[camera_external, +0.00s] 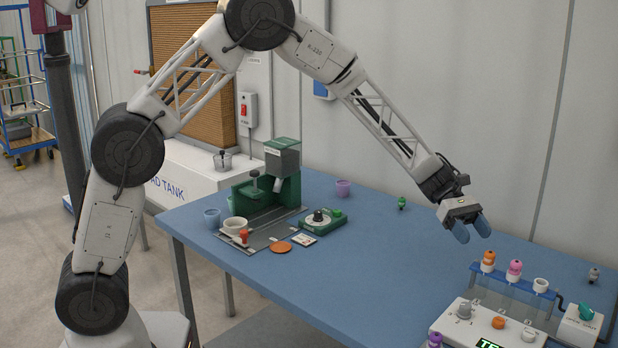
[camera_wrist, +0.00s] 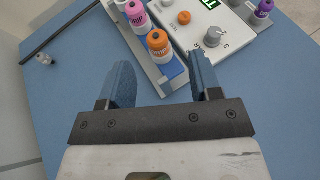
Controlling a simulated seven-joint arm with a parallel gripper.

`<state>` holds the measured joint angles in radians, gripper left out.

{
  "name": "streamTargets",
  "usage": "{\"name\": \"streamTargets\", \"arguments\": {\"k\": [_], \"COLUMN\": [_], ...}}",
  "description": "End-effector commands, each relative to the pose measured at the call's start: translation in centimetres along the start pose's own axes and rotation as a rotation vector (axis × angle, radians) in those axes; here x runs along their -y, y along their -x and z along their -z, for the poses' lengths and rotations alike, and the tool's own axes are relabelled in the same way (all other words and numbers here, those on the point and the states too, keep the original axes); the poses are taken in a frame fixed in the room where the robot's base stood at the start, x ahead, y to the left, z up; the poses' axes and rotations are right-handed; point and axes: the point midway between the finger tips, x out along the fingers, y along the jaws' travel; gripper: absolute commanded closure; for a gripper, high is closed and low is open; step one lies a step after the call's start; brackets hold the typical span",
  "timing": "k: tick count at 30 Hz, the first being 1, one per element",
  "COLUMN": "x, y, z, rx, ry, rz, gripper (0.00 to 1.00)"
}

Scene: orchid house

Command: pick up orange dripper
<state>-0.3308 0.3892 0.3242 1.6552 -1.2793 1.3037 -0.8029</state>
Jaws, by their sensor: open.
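The orange dripper (camera_external: 488,260) is a small orange bottle with a rounded top, upright at the left end of a blue-topped rack (camera_external: 526,288). In the wrist view the orange dripper (camera_wrist: 158,45) shows its label and lies ahead of the gap between my fingers. My gripper (camera_external: 472,230) is open and empty, above and slightly left of the orange dripper in the external view. Its two blue fingers are spread wide in the wrist view (camera_wrist: 160,68), apart from the bottle.
A pink dripper (camera_external: 514,270) and a white piece (camera_external: 541,285) share the rack. In front stands a white control box (camera_external: 470,324) with knobs, with a purple bottle (camera_external: 435,340) at its left. A green-knobbed box (camera_external: 579,325) stands right. The table's middle (camera_external: 370,270) is clear.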

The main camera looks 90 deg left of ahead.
Motion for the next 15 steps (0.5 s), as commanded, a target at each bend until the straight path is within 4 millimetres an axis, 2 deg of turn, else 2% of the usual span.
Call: {"name": "streamTargets", "arguments": {"k": [10, 15], "x": [0.0, -0.1], "y": [-0.2, -1.3], "z": [0.0, 0.1], "rx": [0.000, 0.000], "ry": [0.000, 0.000], "rz": [0.000, 0.001], "gripper": [0.42, 0.42]}}
